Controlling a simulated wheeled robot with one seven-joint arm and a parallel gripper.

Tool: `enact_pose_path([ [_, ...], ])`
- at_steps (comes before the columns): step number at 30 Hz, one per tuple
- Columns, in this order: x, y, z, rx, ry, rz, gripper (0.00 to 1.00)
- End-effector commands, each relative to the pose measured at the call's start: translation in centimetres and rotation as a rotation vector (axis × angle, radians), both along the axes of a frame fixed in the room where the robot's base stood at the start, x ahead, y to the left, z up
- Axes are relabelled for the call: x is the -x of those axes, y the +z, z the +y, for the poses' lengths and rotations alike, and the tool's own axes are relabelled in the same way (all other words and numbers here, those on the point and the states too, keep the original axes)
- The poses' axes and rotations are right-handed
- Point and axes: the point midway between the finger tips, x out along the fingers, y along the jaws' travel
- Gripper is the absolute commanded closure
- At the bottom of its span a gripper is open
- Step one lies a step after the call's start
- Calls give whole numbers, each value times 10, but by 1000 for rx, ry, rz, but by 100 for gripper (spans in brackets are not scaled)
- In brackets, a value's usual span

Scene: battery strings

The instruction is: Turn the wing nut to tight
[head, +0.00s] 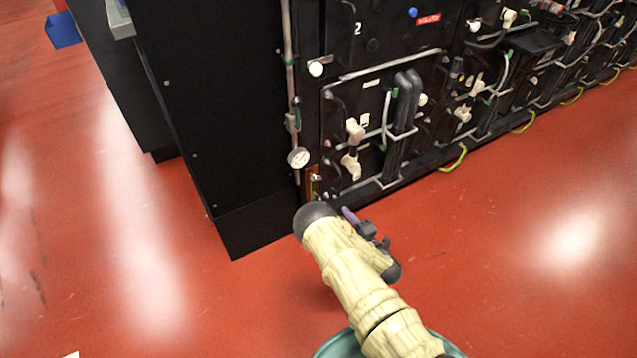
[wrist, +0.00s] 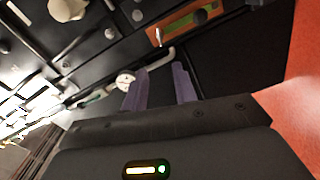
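A small silvery fitting (head: 316,178), which looks like the wing nut, sits on an orange-brown plate (head: 310,188) low at the near left corner of the black battery cabinet (head: 345,85). In the wrist view the brown plate (wrist: 185,22) shows with a green strip, a dark round knob and a small pale post (wrist: 157,37); I cannot tell which is the wing nut or how tight it is. My gripper (head: 362,222) is in front of the cabinet, apart from the plate. In the wrist view its purple fingers (wrist: 158,82) are spread with nothing between them.
A round white gauge (head: 298,157) on a pipe is just above the plate; it also shows in the wrist view (wrist: 125,80). Cables, white handles and grey pipes stick out along the cabinet front. The red floor (head: 500,240) to the right is clear.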

Motion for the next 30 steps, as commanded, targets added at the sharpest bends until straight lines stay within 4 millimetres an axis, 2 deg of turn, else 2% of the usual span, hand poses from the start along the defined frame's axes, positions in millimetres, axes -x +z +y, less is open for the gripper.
enact_pose_path([
  [5, -6, -2, 4, -1, 0, 0, 72],
  [11, -23, -4, 16, -2, -1, -3, 72],
  [30, -115, -3, 80, -2, 4, -3, 72],
])
